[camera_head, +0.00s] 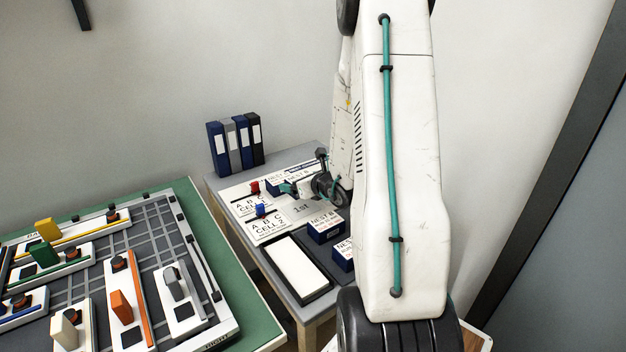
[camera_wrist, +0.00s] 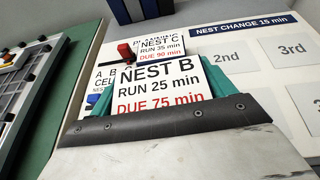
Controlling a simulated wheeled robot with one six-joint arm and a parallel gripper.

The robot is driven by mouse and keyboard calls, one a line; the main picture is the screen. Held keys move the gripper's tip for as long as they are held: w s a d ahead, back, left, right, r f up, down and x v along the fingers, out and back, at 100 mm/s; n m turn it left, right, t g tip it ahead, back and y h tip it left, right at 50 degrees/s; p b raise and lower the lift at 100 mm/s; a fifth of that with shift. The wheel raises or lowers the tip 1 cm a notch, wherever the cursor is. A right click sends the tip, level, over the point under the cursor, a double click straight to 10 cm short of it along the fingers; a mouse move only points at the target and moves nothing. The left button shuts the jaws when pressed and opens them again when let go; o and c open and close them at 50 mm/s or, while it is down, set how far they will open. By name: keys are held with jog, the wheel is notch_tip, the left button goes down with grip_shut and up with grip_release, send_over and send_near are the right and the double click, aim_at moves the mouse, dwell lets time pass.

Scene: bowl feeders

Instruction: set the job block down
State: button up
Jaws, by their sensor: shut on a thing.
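My gripper (camera_wrist: 165,92) is shut on the job block labelled NEST B (camera_wrist: 160,88), RUN 25 min, DUE 75 min. Teal fingers flank the block in the wrist view, and its label faces up. A NEST C block (camera_wrist: 161,46) stands on the board just beyond the held block, beside a red peg (camera_wrist: 125,52). The underside of the held block is hidden, so I cannot tell whether it touches the board.
The board has printed 2nd (camera_wrist: 228,56) and 3rd (camera_wrist: 292,47) places. A blue peg (camera_head: 261,210) stands at CELL 2. More labelled blocks (camera_head: 326,226) and a white pad in a dark tray (camera_head: 297,267) lie nearer. Binders (camera_head: 235,146) stand behind. A green table (camera_head: 262,327) is at left.

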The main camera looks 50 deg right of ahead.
jog(key=shift+m+h, duration=0.4)
jog(key=shift+h, duration=0.1)
jog(key=s+d, duration=0.1)
jog(key=d, duration=0.1)
jog(key=s+d+f, duration=0.1)
jog(key=s+d, duration=0.1)
jog(key=shift+s, duration=0.15)
jog(key=w+d, duration=0.3)
jog(key=w, duration=0.1)
jog(key=w+d+f, duration=0.1)
jog(key=w+d, duration=0.6)
jog(key=shift+w+f, duration=0.15)
jog(key=shift+w, duration=0.15)
jog(key=shift+f, duration=1.8)
jog(key=shift+f, duration=0.1)
